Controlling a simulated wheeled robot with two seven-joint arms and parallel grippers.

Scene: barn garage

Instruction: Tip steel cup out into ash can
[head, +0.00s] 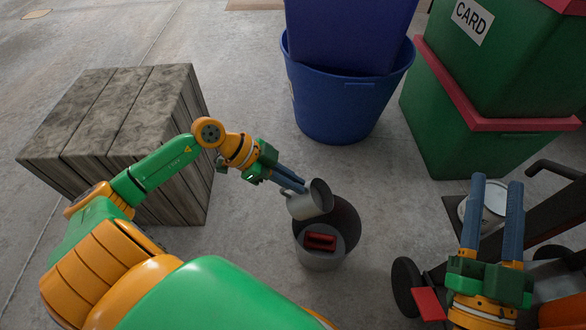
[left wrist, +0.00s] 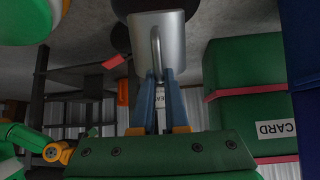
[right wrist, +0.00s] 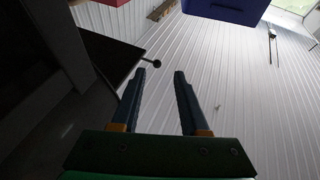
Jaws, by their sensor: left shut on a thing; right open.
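The steel cup (head: 305,205) is held by its handle in my left gripper (head: 301,188), which is shut on it. The cup is tilted, its dark mouth facing right in the head view, over the back of the ash can. The cup and handle also show in the left wrist view (left wrist: 172,45). The ash can (head: 320,262) is a grey round can on the floor, with a red object at its top and a dark round shape behind it. The cup's contents are hidden. My right gripper (head: 495,200) is open and empty, well right of the can.
A wooden crate (head: 115,110) stands at left. A blue bin (head: 340,110) stands behind the can, and green boxes with red rims (head: 480,140) at right. A dark cart (head: 550,220) with a light tin (head: 492,205) is by my right gripper.

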